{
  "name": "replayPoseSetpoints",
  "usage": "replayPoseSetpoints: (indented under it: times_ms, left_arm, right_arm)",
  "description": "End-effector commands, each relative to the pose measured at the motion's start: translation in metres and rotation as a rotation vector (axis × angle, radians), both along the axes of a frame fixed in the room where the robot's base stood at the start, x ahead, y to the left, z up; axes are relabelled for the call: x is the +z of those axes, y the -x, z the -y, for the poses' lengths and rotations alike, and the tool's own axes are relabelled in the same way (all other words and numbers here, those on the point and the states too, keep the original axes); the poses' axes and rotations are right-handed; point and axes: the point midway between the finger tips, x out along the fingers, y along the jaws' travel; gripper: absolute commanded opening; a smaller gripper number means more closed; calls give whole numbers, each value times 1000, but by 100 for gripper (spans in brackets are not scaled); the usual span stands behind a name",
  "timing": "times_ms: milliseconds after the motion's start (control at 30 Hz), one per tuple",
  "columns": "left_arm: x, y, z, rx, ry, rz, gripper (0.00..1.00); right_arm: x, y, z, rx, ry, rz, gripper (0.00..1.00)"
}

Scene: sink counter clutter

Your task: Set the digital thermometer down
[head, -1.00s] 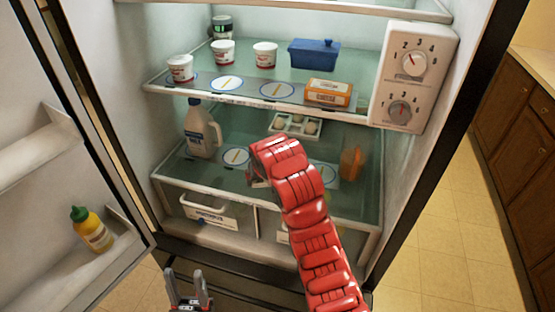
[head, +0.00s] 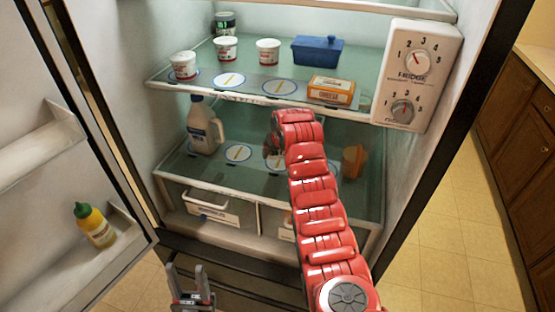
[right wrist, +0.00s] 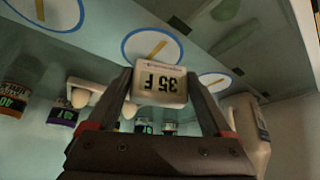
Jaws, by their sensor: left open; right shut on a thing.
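The digital thermometer (right wrist: 160,84) is a small pale block whose display reads 35 F upside down in the right wrist view. My right gripper (right wrist: 158,92) is shut on it, one finger at each side. A round blue-rimmed mat with a yellow bar (right wrist: 152,46) shows just beyond it; I cannot tell whether the thermometer touches the shelf. In the head view my red right arm reaches into the lower fridge compartment and mostly hides that gripper and the thermometer. My left gripper (head: 190,287) is open and empty, low in front of the fridge.
On the lower shelf (head: 220,176) stand a milk jug (head: 204,126) and an orange container (head: 353,161). An egg tray (right wrist: 100,92) and several jars (right wrist: 62,112) show in the right wrist view. The upper shelf's edge (head: 235,97) lies above. A left mat (head: 238,152) is bare.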

Motion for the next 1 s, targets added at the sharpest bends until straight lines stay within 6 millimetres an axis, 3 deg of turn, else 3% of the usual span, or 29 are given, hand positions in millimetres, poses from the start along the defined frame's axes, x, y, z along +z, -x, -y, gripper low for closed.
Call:
replayPoseSetpoints:
  times_ms: [200, 600, 633, 700, 1000]
  left_arm:
    - [22, 0, 0, 0, 0, 0, 50]
    - [15, 0, 0, 0, 0, 0, 50]
    - [17, 0, 0, 0, 0, 0, 50]
    - [17, 0, 0, 0, 0, 0, 50]
    - [22, 0, 0, 0, 0, 0, 50]
  right_arm:
    - [-30, 1, 0, 0, 0, -5, 30]
    - [-40, 0, 0, 0, -1, -1, 30]
    - [-39, 0, 0, 0, -1, 0, 90]
    - [-38, 0, 0, 0, -1, -1, 100]
    - [-32, 1, 0, 0, -1, -1, 100]
